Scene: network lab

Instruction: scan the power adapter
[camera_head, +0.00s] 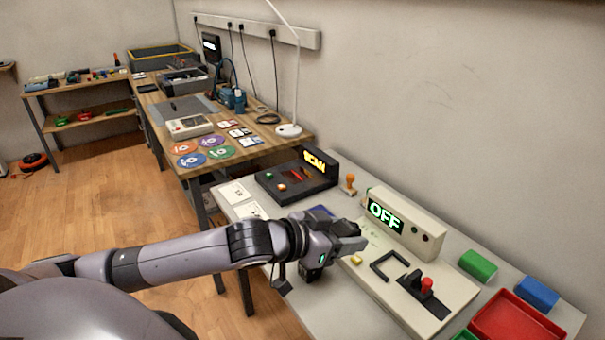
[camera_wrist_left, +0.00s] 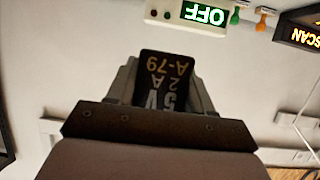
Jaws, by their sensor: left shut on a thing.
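The power adapter (camera_wrist_left: 163,78) is a black block with pale lettering reading 5V, 2A and A-79. It sits between the fingers of my left gripper (camera_head: 348,240), which is shut on it. In the head view the gripper is above the front table, left of the grey box with the lit OFF sign (camera_head: 385,215). I cannot clearly make out the adapter there. The black scanner unit (camera_head: 322,183) with a lit yellow SCAN sign (camera_head: 319,161) stands behind the gripper, apart from it. The SCAN sign also shows at the wrist view's right edge (camera_wrist_left: 298,33). My right gripper is out of view.
A panel with a red-knobbed lever (camera_head: 427,286) lies right of the gripper. A green block (camera_head: 478,265), a blue block (camera_head: 538,291) and a red tray (camera_head: 551,327) are farther right. White papers (camera_head: 234,193) lie left.

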